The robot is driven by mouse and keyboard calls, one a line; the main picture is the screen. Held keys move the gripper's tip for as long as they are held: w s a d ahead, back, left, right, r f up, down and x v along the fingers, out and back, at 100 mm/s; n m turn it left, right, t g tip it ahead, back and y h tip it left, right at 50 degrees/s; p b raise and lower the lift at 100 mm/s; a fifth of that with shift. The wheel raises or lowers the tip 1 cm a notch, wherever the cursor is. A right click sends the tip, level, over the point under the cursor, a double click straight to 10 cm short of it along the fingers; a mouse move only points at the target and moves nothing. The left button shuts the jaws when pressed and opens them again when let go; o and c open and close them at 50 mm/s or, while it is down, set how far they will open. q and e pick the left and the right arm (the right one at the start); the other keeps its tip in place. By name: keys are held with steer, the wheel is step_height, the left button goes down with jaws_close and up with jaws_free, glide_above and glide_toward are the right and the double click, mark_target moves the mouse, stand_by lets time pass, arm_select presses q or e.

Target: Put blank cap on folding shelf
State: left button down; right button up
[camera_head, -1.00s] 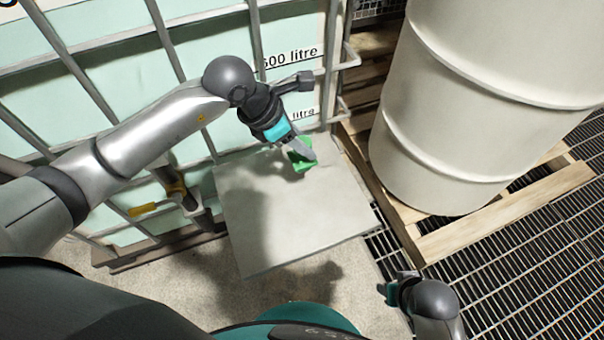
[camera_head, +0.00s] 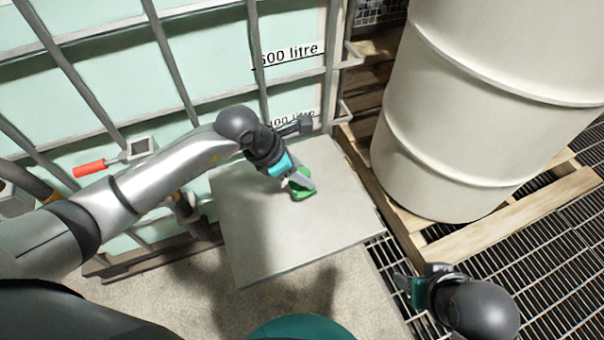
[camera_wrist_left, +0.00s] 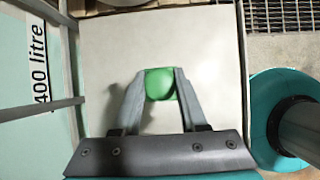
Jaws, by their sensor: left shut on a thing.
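The blank cap (camera_head: 302,186) is green and sits between the fingers of my left gripper (camera_head: 298,182). In the left wrist view the cap (camera_wrist_left: 160,84) shows as a rounded green piece, pinched between both fingertips (camera_wrist_left: 160,88). The folding shelf (camera_head: 290,225) is a pale grey square board in front of the caged tank. The cap is over the shelf's back right part; whether it touches the board I cannot tell. My right gripper (camera_head: 412,287) is low at the right, beside the shelf, over the grating; its fingers are partly hidden.
A caged tank (camera_head: 100,95) with litre marks stands behind the shelf. A large cream drum (camera_head: 480,110) stands on a wooden pallet (camera_head: 510,212) at the right. A red-handled valve (camera_head: 115,160) is on the tank side at the left. Most of the shelf top is clear.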

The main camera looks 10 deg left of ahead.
arm_select(q)
steer(key=shift+f, duration=0.1)
arm_select(e)
steer(key=shift+r, duration=0.1)
arm_select(q)
steer(key=c, duration=0.9)
jaws_free()
steer(key=shift+f, duration=0.15)
steer(key=o, duration=0.5)
steer(key=shift+c, duration=0.2)
arm_select(e)
steer(key=shift+r, duration=0.1)
arm_select(q)
steer(key=shift+r, duration=0.2)
steer(key=p+v, duration=0.5)
steer(key=v, duration=0.7)
arm_select(e)
step_height(320, 180, down, 11)
steer(key=s+g, duration=0.1)
steer(key=s, duration=0.1)
steer(key=shift+s+d+g, duration=0.2)
steer(key=shift+s+g, duration=0.05)
steer(key=shift+g, duration=0.15)
